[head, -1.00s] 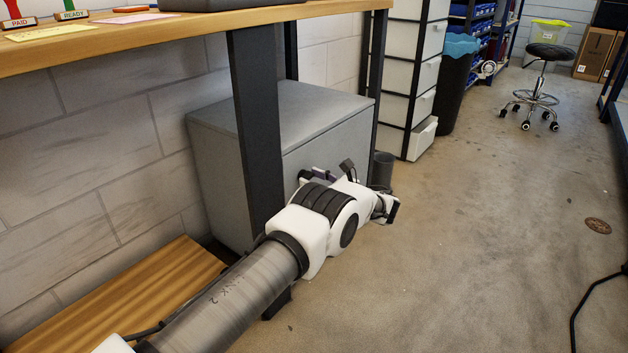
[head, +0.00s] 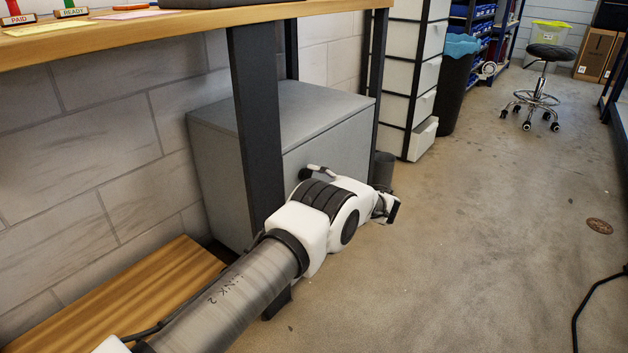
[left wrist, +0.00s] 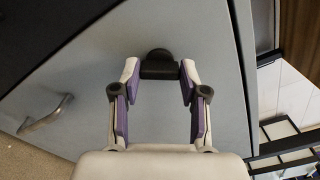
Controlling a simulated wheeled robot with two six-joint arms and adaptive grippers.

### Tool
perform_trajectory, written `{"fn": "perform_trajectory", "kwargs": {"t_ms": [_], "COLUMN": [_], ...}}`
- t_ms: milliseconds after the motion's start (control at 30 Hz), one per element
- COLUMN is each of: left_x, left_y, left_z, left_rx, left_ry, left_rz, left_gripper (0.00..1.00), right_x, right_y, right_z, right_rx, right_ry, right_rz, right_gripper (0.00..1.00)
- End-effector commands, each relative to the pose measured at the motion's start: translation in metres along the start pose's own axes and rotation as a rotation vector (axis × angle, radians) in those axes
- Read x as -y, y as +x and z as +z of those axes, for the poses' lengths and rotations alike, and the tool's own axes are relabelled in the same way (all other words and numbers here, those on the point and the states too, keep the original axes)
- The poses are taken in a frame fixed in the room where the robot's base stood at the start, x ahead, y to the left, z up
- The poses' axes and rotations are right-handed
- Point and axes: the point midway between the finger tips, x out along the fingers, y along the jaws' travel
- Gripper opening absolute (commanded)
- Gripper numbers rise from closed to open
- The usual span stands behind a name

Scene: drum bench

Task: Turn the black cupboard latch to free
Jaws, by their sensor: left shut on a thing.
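The grey cupboard (head: 218,170) stands under the bench, and its door fills much of the left wrist view (left wrist: 80,85). The black latch (left wrist: 158,66) sits on the door, with a rounded end and a wider block. My left gripper (left wrist: 159,72) is shut on the latch's block, one purple-padded finger at each side. In the wrist view the cupboard appears tilted. In the head view my wrist covers much of the door's front, and I cannot make out the latch there. My right gripper is in neither view.
A metal door handle (left wrist: 46,115) is left of the latch in the wrist view. A dark bench leg (head: 255,130) stands before the cupboard. A dark bin (head: 455,85) and white drawers (head: 415,75) stand behind. The floor (head: 480,230) to the right is clear.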

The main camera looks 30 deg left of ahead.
Motion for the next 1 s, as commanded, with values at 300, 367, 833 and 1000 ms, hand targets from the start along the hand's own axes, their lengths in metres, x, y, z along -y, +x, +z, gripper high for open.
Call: {"fn": "perform_trajectory", "kwargs": {"t_ms": [300,367,833,1000], "left_x": [-0.0007,-0.0007,-0.001,-0.001], "left_y": [0.0011,0.0012,0.0012,0.0013], "left_z": [-0.0001,-0.0001,-0.0002,-0.0001], "left_rx": [0.0,0.0,0.0,0.0], "left_ry": [-0.282,-0.327,-0.523,-0.535], "left_rz": [0.0,0.0,0.0,0.0], "left_gripper": [0.09,0.09,0.09,0.09], "right_x": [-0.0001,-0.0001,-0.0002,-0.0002], "right_y": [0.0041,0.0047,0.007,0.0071], "right_z": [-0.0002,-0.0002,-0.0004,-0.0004], "right_rx": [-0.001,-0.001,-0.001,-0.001], "right_ry": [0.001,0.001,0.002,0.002], "right_rz": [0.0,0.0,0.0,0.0], "right_gripper": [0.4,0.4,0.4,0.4]}}
